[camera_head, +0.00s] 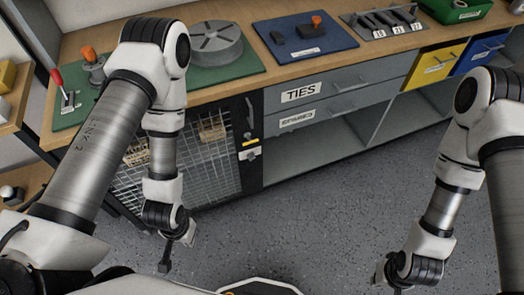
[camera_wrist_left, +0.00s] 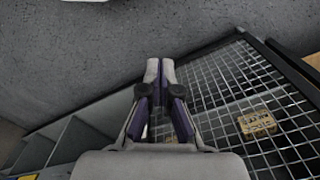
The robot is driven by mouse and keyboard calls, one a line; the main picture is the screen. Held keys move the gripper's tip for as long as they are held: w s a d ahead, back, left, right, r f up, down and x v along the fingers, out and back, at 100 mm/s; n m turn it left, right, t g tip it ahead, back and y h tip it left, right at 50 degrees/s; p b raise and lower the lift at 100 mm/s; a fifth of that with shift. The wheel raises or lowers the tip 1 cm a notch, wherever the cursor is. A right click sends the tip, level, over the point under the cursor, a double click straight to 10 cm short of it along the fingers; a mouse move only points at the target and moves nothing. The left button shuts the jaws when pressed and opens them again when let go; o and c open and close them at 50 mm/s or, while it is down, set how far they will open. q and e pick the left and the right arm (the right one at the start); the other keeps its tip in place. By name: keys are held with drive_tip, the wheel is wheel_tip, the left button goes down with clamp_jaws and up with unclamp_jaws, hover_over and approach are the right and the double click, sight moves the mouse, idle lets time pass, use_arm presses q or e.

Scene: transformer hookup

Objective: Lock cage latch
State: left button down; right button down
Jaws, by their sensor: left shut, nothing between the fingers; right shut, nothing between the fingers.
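The cage (camera_head: 185,172) is a wire-mesh door in a dark frame under the left part of the workbench. It looks closed. On its right frame, a latch (camera_head: 249,141) with yellow and pale parts sits below a grey bar handle (camera_head: 250,111). Whether the latch is locked is too small to tell. My left gripper (camera_head: 165,266) is shut and empty, low in front of the mesh, left of and below the latch. In the left wrist view its fingertips (camera_wrist_left: 160,66) meet, with the mesh (camera_wrist_left: 238,82) beyond. My right gripper (camera_head: 379,276) is shut and empty at the bottom edge, partly cut off.
Drawers marked TIES (camera_head: 301,94) and open shelves (camera_head: 318,150) stand right of the cage. Wooden boxes (camera_head: 212,127) are behind the mesh; one shows in the left wrist view (camera_wrist_left: 257,123). The grey floor (camera_head: 300,215) between my arms is clear.

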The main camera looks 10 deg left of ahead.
use_arm(q)
drive_tip(key=w+d+f+m+t+h+b, duration=0.1)
drive_tip(key=w+m+t+b, duration=0.15)
drive_tip(key=w+b, duration=0.45)
drive_tip(key=w+f+m+t+h+b, duration=0.1)
drive_tip(key=w+f+m+t+b, duration=0.1)
drive_tip(key=w+m+b, duration=0.5)
drive_tip(key=w+d+r+m+t+h+b, duration=0.2)
drive_tip(key=w+r+m+t+b, duration=0.3)
drive_tip(key=w+r, duration=0.4)
drive_tip(key=w+h+b, duration=0.1)
drive_tip(key=w, duration=0.2)
drive_tip(key=shift+r+b, duration=0.3)
drive_tip(key=shift+b, duration=0.1)
drive_tip(key=shift+w+d, duration=0.1)
